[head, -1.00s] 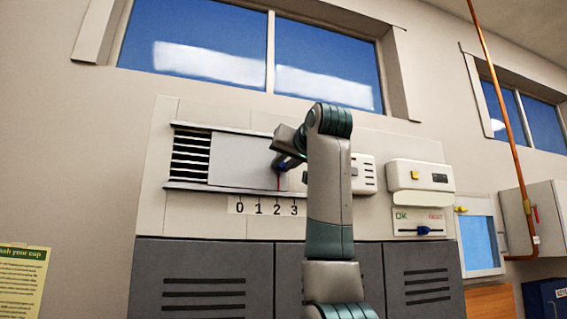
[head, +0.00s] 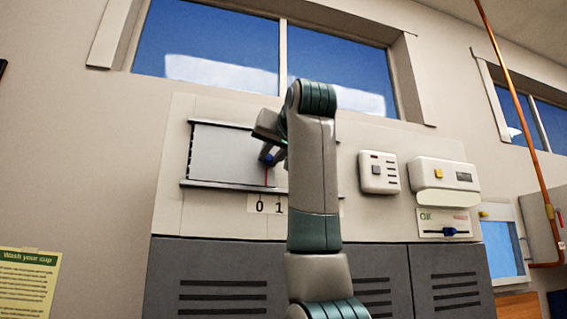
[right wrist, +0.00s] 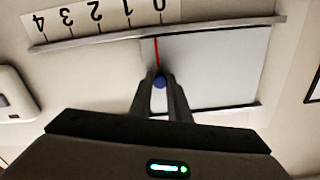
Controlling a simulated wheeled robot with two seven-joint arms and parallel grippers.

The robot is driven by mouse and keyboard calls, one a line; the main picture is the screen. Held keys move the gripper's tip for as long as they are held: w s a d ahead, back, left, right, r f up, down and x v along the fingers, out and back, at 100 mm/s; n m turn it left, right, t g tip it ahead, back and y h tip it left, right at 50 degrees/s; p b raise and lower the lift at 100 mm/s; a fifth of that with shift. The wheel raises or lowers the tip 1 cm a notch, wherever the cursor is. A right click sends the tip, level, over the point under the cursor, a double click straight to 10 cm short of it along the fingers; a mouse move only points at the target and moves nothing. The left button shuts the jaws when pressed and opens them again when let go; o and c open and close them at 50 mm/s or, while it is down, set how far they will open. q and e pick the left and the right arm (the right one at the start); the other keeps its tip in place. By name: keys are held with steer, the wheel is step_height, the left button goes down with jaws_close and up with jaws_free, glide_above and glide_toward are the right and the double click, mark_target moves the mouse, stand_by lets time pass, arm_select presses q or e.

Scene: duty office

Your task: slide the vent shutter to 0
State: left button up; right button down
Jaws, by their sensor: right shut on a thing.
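The grey vent shutter (head: 218,157) sits between two rails at the left of its track and covers the slats. It also shows in the right wrist view (right wrist: 215,70). My right gripper (head: 267,152) is shut on the shutter's blue knob (right wrist: 160,82), between its fingers in the wrist view. The red pointer line (right wrist: 157,52) lies close to the 0 mark on the number scale (right wrist: 97,14), slightly toward the 1 side. In the head view my right arm hides the higher numbers. My left gripper is not in view.
A white box with a grey button (head: 378,172) and another with a yellow button (head: 444,176) are on the panel to the right. A blue slider (head: 450,232) is below them. Grey lockers (head: 215,275) stand underneath.

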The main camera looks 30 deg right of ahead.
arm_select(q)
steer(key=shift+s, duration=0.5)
arm_select(e)
steer(key=shift+w+a, duration=0.15)
steer(key=shift+a, duration=0.45)
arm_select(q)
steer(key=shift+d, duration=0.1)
arm_select(e)
steer(key=c, duration=1.8)
jaws_free()
steer(key=shift+c, duration=0.2)
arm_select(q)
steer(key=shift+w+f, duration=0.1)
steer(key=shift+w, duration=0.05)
arm_select(e)
steer(key=shift+o, duration=0.9)
steer(key=shift+a, duration=0.3)
steer(key=shift+d, duration=0.1)
